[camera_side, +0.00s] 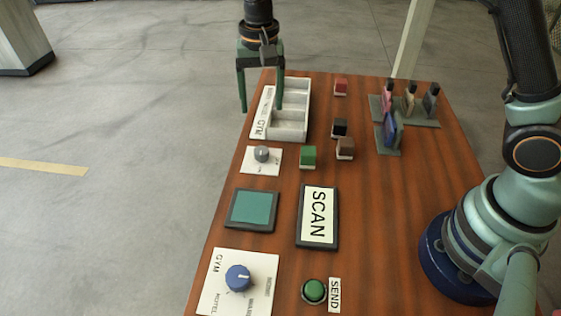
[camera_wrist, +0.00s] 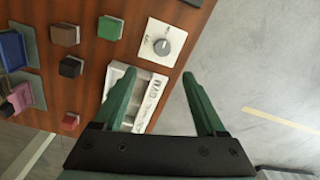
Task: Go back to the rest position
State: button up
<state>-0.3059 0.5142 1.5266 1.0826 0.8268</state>
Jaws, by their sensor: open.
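My gripper (camera_side: 261,98) hangs at the far left edge of the table, above the grey compartment tray (camera_side: 289,122). Its two green fingers are spread apart with nothing between them. In the wrist view my gripper (camera_wrist: 163,95) is also open and empty, with the tray (camera_wrist: 126,74) partly hidden behind the left finger and floor showing between the fingers. The tray has a white label strip along its left side reading GYM, and its visible compartments look empty.
The wooden table (camera_side: 345,260) holds small red (camera_side: 341,88), black (camera_side: 339,127), brown (camera_side: 345,148) and green (camera_side: 308,157) blocks. Upright bags stand on dark stands (camera_side: 388,145) at the right. A small knob (camera_side: 262,154), teal pad (camera_side: 252,209), SCAN plate (camera_side: 318,216), blue dial (camera_side: 238,277) and green button (camera_side: 314,291) lie nearer.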

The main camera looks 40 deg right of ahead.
jog(key=s+d+r+n+t, duration=0.3)
jog(key=s+d+r, duration=0.4)
jog(key=d+r, duration=0.25)
jog(key=s+d+n+t, duration=0.2)
jog(key=s+d+n, duration=0.1)
jog(key=s, duration=0.6)
jog(key=shift+s+d+r, duration=0.25)
jog(key=shift+d+r, duration=0.1)
jog(key=shift+d, duration=0.5)
